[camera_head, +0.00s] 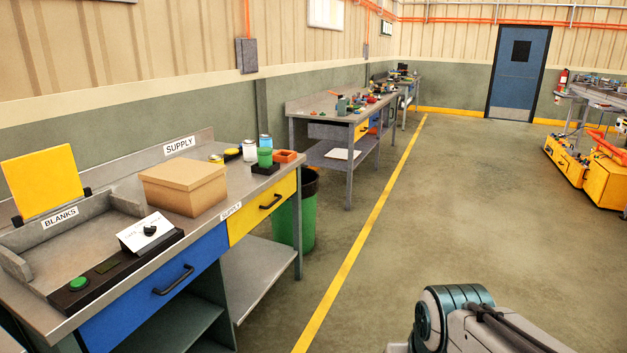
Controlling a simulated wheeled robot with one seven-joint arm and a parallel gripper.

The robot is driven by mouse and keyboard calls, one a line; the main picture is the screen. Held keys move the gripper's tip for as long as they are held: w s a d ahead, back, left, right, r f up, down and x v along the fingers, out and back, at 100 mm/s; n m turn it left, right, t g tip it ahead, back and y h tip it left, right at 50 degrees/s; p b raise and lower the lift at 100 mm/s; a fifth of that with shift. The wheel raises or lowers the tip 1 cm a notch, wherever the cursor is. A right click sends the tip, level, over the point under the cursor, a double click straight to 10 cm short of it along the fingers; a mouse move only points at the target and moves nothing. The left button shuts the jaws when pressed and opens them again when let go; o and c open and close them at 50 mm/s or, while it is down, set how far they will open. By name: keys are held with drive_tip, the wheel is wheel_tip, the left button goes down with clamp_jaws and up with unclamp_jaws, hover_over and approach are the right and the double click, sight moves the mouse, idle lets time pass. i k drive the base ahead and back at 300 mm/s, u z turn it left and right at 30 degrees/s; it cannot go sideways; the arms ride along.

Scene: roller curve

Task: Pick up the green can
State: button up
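A small green can-like cylinder (265,157) stands upright near the far end of the nearest workbench (240,202), on or just behind a small black block (265,169). Its lower part is partly hidden. A larger green bin (309,225) with a dark liner stands on the floor beyond that end of the bench, partly hidden by it. Part of my own arm shows at the bottom right, over the floor and well apart from the bench. My gripper is not in view.
A cardboard box (184,187) stands on the bench left of the green can. A white-lidded jar (250,151), a blue can (265,141) and an orange tray (285,156) are close to it.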

sight(265, 161)
drive_tip(key=z, duration=0.25)
drive_tip(key=i, duration=1.6)
drive_tip(key=u, duration=0.2)
drive_tip(key=i, duration=1.6)
drive_tip(key=u, duration=1.2)
drive_tip(key=i, duration=0.9)
drive_tip(key=u, duration=0.45)
